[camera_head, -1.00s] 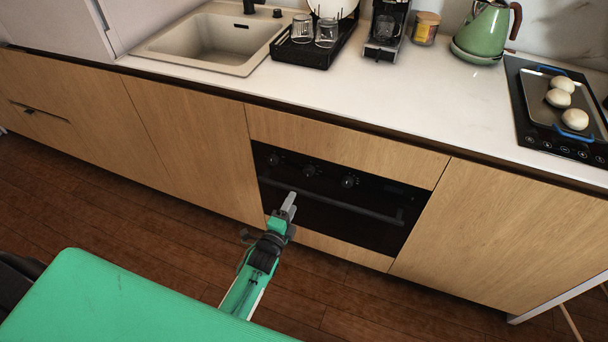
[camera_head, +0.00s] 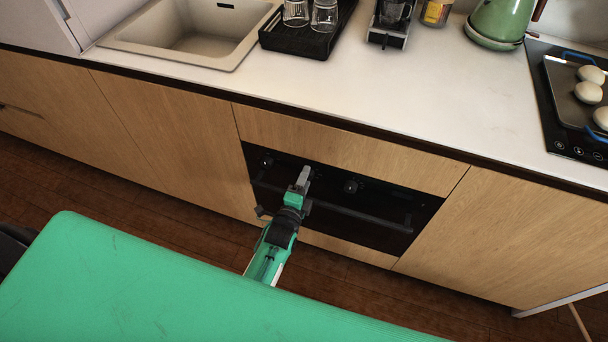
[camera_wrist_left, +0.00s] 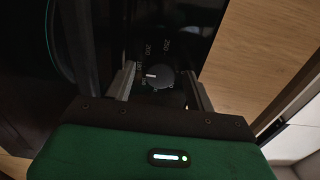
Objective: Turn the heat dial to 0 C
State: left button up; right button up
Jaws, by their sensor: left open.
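A round dark dial (camera_wrist_left: 162,77) with a white mark and printed numbers around it, 200 and 250 among them, shows in the left wrist view. It lies between the two fingers of my open left gripper (camera_wrist_left: 160,74); I cannot tell whether either finger touches it. The mark points to the left in that view. In the head view my left gripper (camera_head: 304,176) is in front of the black oven panel and covers the middle dial. The left dial (camera_head: 267,161) and the right dial (camera_head: 351,187) stay visible. My right gripper is out of view.
The oven handle (camera_head: 370,215) runs across below the dials, close to my left gripper. Wooden cabinet fronts (camera_head: 510,230) flank the oven (camera_head: 400,238).

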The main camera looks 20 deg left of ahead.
pick_arm(q)
jog(key=c, duration=0.7)
jog(key=shift+c, duration=1.4)
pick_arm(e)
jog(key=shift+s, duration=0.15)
pick_arm(q)
jog(key=shift+n, duration=0.3)
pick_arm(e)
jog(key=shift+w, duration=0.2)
